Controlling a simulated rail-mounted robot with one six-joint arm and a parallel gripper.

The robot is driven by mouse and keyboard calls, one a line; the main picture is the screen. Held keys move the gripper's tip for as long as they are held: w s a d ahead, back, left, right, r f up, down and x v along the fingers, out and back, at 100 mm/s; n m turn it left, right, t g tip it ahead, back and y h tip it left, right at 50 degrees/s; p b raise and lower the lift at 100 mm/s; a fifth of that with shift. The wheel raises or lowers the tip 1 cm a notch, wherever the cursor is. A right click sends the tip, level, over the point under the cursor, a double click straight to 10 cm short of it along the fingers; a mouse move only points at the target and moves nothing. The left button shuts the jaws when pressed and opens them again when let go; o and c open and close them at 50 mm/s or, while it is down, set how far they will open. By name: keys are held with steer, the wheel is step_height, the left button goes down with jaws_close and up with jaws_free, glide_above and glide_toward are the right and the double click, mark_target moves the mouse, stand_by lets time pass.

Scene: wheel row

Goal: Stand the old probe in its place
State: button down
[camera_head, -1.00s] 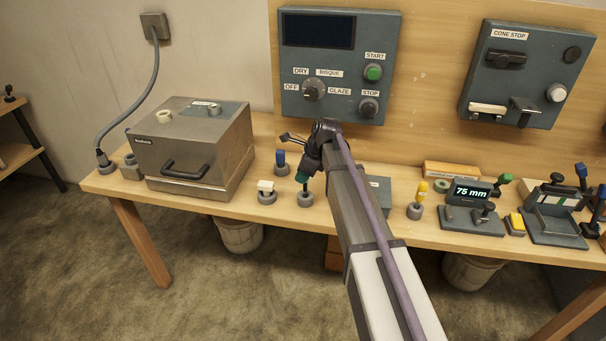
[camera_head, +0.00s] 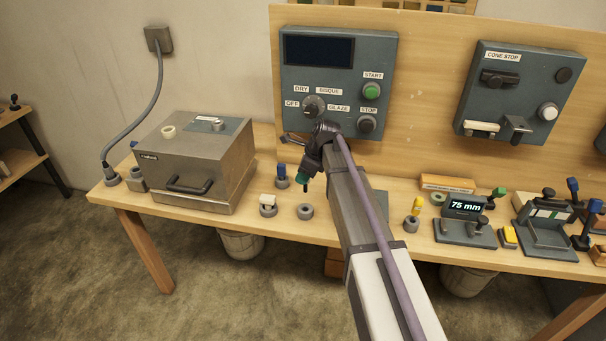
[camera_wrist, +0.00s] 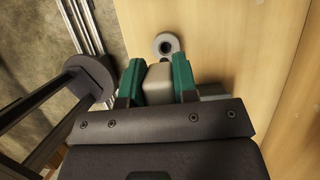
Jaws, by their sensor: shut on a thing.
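My gripper (camera_head: 304,179) is above the workbench, left of the middle. In the wrist view its two green fingers (camera_wrist: 157,82) are shut on a pale grey block-like handle (camera_wrist: 157,84). In the head view a short dark end (camera_head: 305,188) shows below the fingers. The handle hides the rest of the held piece; I cannot tell from its looks whether it is the old probe. A round grey holder (camera_head: 305,211) stands on the bench below the gripper, with an empty dark hole; it also shows just ahead of the fingers in the wrist view (camera_wrist: 166,44).
A metal kiln (camera_head: 195,160) stands at left. Holders with a white-topped piece (camera_head: 268,199) and a blue-topped piece (camera_head: 282,170) stand close to the gripper. A yellow-topped piece (camera_head: 417,206) and a 75 mm gauge (camera_head: 465,210) are at right. The control panel (camera_head: 338,80) is behind.

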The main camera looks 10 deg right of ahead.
step_height(320, 180, down, 6)
steer(key=b, duration=0.6)
steer(key=shift+f, duration=0.15)
steer(key=shift+f, duration=0.1)
stand_by(1.3)
steer(key=shift+f+b, duration=0.35)
steer(key=shift+b, duration=0.25)
steer(key=shift+f+b, duration=1.55)
steer(key=c, duration=0.8)
jaws_free()
steer(key=p+v, duration=1)
steer(key=shift+d+r, duration=0.2)
steer(key=shift+r, duration=0.15)
